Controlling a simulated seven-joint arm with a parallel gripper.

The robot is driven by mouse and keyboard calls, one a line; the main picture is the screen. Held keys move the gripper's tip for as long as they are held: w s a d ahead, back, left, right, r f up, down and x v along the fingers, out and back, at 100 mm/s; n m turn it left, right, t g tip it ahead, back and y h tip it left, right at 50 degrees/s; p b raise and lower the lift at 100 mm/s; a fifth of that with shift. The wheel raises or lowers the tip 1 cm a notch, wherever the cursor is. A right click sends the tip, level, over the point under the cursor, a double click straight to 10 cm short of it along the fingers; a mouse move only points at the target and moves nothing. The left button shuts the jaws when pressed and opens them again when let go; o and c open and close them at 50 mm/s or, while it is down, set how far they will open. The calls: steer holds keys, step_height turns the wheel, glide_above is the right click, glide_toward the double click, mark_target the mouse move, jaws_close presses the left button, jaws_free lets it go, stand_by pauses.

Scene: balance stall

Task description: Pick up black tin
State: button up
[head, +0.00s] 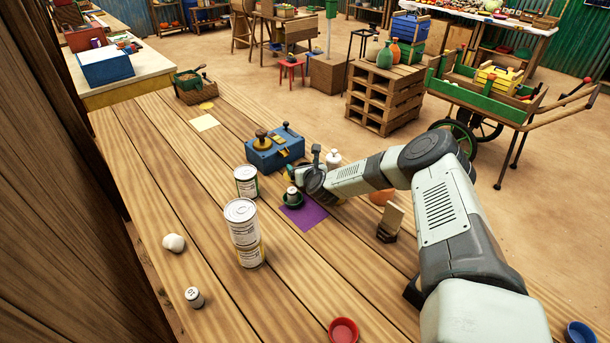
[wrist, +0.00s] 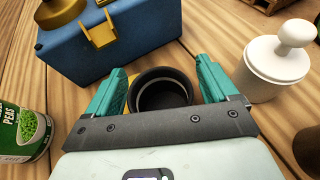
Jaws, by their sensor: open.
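The black tin (wrist: 160,92) shows in the wrist view as a dark, round, open-topped vessel standing on the wooden table. My gripper (wrist: 163,70) is open, with one teal finger on each side of the tin. Gaps seem to show between fingers and tin, and I cannot tell whether either touches. The near side of the tin is hidden by the gripper's dark front bar. In the head view my gripper (head: 309,176) is low over the table, beside the blue box, and I cannot make out the tin there.
A blue box (head: 268,157) with brass fittings stands just beyond the gripper. A white jar (wrist: 270,72) stands at right, and a green peas can (wrist: 24,132) at left. A green dish (head: 292,201) with a small weight sits on a purple mat (head: 306,217). Stacked cans (head: 245,235) stand nearer.

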steer(key=c, duration=1.1)
steer(key=shift+o, duration=0.2)
steer(key=shift+r, duration=0.1)
